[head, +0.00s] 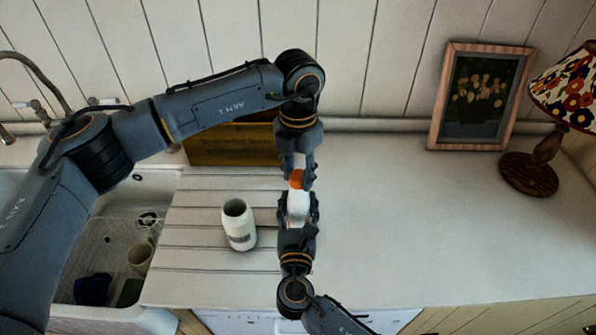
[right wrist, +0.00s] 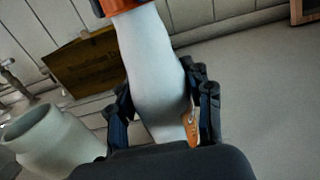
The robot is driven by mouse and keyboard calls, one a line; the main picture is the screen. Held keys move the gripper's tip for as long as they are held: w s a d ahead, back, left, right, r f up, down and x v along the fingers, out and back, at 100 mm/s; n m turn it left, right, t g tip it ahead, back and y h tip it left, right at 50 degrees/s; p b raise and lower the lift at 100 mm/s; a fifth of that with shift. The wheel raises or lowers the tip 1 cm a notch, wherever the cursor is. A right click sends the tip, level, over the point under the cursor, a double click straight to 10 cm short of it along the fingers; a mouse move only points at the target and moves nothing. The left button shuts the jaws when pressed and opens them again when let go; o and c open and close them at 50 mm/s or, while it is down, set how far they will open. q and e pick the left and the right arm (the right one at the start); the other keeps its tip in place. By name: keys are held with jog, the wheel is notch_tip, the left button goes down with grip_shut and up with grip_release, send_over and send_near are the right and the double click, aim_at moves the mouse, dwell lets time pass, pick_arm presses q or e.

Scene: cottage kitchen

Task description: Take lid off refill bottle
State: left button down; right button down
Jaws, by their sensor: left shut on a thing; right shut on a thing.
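The refill bottle (head: 298,208) is white and held above the worktop. In the right wrist view the white bottle (right wrist: 150,65) rises between my right fingers, with an orange-brown patch low on its side. Its orange lid (head: 297,180) is at the bottle's far end, in contact with it as far as I can see. The lid (right wrist: 118,5) also shows at the top edge of the right wrist view. My left gripper (head: 299,174) is shut on the lid. My right gripper (head: 299,212) is shut around the bottle's body.
An open, empty-looking white jar (head: 239,228) stands on the grooved drainer left of the grippers. A wooden box (head: 225,147) stands behind. The sink (head: 120,215) is at left. A framed picture (head: 480,97) and lamp (head: 530,172) stand at right. The right worktop is clear.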

pick_arm(q)
jog(key=n, duration=0.6)
jog(key=shift+n, duration=0.3)
jog(key=n, duration=0.3)
jog(key=shift+n, duration=0.4)
jog(key=n, duration=1)
jog(key=shift+w, duration=0.1)
jog(key=shift+r, duration=0.2)
jog(key=shift+r, duration=0.95)
